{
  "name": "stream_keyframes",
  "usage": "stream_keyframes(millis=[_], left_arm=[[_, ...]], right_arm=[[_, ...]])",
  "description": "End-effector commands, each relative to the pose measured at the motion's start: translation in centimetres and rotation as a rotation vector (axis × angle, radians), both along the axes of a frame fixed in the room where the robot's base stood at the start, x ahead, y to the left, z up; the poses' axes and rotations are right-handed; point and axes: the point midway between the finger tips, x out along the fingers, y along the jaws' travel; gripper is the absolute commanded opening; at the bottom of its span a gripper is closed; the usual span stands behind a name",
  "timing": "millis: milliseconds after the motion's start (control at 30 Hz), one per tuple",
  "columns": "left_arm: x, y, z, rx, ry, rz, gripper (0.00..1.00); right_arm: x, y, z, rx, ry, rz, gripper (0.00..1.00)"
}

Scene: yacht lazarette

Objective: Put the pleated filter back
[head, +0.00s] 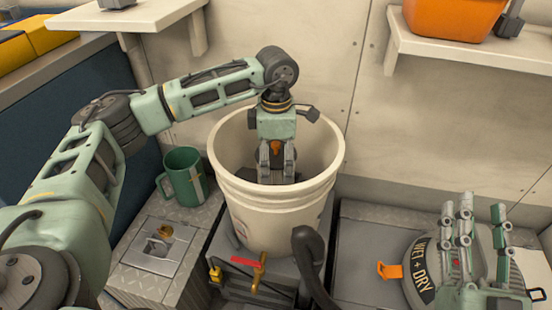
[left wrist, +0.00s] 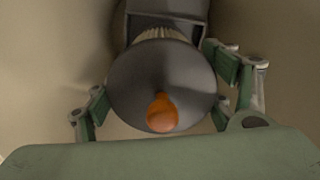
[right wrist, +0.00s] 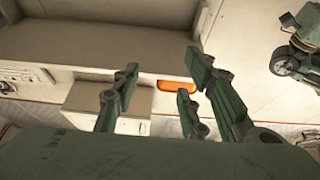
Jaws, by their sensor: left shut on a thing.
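The pleated filter shows in the left wrist view as a dark round end cap (left wrist: 135,85) with an orange knob (left wrist: 161,112) and a strip of cream pleats behind it. My left gripper (head: 277,172) reaches down into the cream bucket (head: 232,184) and is shut on the filter, its fingers on both sides of the cap. A dark grey boxy part (left wrist: 168,20) lies beyond the pleats; I cannot tell whether they touch. My right gripper (head: 474,225) is open, fingers up and apart, in front of the round vacuum head marked WET + DRY (head: 424,268).
A green mug (head: 184,177) stands left of the bucket on a metal locker. A black hose (head: 312,262) rises in front of the bucket. A shelf (head: 460,50) with an orange container (head: 452,15) hangs at upper right. An orange latch (head: 390,270) sticks out from the vacuum head.

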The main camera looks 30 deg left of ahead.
Motion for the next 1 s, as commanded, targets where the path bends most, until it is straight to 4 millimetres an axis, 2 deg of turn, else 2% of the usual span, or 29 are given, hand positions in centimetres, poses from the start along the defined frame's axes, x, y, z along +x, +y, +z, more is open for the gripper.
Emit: stream_keyframes(millis=[1000], left_arm=[[0.0, 0.0, -1.4, 0.0, -0.001, 0.0, 0.5]], right_arm=[[-1.5, 0.0, 2.7, 0.042, -0.148, 0.01, 0.4]])
